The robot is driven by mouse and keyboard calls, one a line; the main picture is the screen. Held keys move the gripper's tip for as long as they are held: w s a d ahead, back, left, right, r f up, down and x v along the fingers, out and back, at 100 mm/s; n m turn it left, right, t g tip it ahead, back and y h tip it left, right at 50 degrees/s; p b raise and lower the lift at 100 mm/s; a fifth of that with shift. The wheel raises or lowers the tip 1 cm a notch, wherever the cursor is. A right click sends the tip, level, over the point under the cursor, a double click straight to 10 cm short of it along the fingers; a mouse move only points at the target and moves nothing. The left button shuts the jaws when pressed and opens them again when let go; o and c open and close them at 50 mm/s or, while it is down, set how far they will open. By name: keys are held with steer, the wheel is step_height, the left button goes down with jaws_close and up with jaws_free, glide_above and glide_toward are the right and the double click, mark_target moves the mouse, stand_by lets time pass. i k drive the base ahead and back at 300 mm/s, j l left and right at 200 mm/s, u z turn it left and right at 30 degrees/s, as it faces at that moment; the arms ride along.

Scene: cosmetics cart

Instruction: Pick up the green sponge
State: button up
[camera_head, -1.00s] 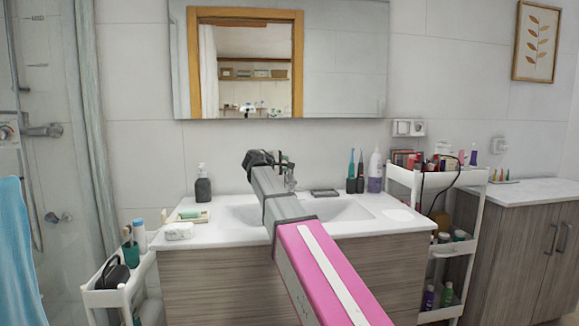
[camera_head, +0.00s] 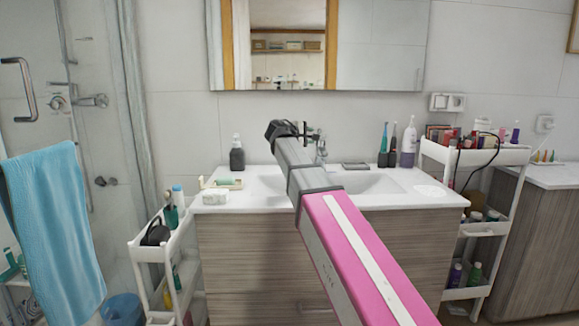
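A small green-and-white block (camera_head: 229,183) lies in a pale tray at the left end of the sink counter. It may be the green sponge, but it is too small to be sure. My pink-and-grey arm reaches up through the middle of the view. My gripper (camera_head: 306,133) is at its far end, in front of the wall and faucet, and appears to the right of and higher than the green block. It is apart from the block. The fingers are too small and dark to show their opening.
The sink counter (camera_head: 405,199) holds a dark soap bottle (camera_head: 237,156), a white item (camera_head: 215,197) and toothbrushes. White carts stand left (camera_head: 150,251) and right (camera_head: 470,154), loaded with cosmetics. A blue towel (camera_head: 52,235) hangs left, with a blue bucket (camera_head: 122,310) below it.

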mark_target(210, 195)
steer(key=k, duration=0.9)
